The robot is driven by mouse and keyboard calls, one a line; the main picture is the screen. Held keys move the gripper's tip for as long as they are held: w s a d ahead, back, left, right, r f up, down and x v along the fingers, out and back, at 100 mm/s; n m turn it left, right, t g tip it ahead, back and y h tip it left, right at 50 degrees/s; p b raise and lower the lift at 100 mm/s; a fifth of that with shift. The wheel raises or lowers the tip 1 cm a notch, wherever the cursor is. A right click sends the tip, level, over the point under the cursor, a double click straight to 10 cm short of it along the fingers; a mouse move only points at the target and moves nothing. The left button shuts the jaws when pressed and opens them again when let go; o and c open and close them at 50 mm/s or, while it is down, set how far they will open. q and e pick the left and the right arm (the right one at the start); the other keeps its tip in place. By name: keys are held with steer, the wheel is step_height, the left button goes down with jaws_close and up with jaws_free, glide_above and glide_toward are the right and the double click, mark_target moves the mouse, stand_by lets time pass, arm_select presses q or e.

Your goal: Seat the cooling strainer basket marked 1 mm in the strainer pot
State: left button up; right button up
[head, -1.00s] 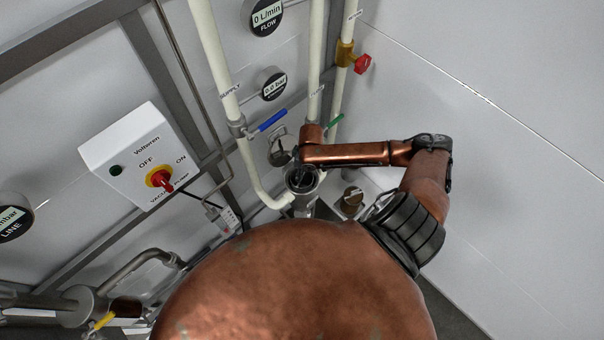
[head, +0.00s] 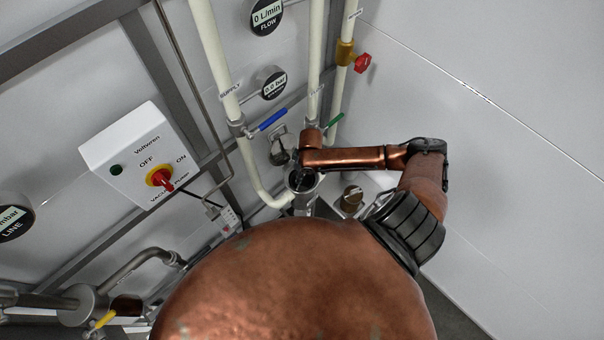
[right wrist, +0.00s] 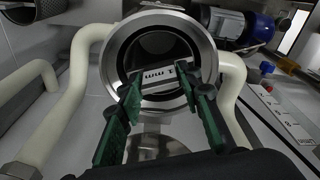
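The strainer pot (head: 304,204) stands open below the pipes in the head view, and its bright round rim (right wrist: 112,62) fills the upper middle of the right wrist view. My right gripper (right wrist: 160,78) has its green fingers at the pot's mouth. They are closed against the two ends of a pale tag marked "1 mm" (right wrist: 164,74), on the strainer basket. A dark round opening shows behind the tag, within the rim. How deep the basket sits, and whether it touches bottom, I cannot tell. In the head view my right arm hides part of the mouth. My left gripper is not in view.
A round metal lid (head: 279,145) is beside the pot. A blue-handled valve (head: 268,121), a green-handled valve (head: 334,122) and cream pipes (head: 266,190) are close around it. A brass-coloured knob (head: 351,198) stands to its right. The white wall (head: 500,130) at right is clear.

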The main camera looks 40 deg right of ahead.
steer(key=o, duration=0.4)
step_height(320, 180, up, 13)
steer(key=s+b, duration=0.1)
steer(key=shift+d, duration=0.35)
steer(key=shift+s, duration=0.1)
stand_by(0.4)
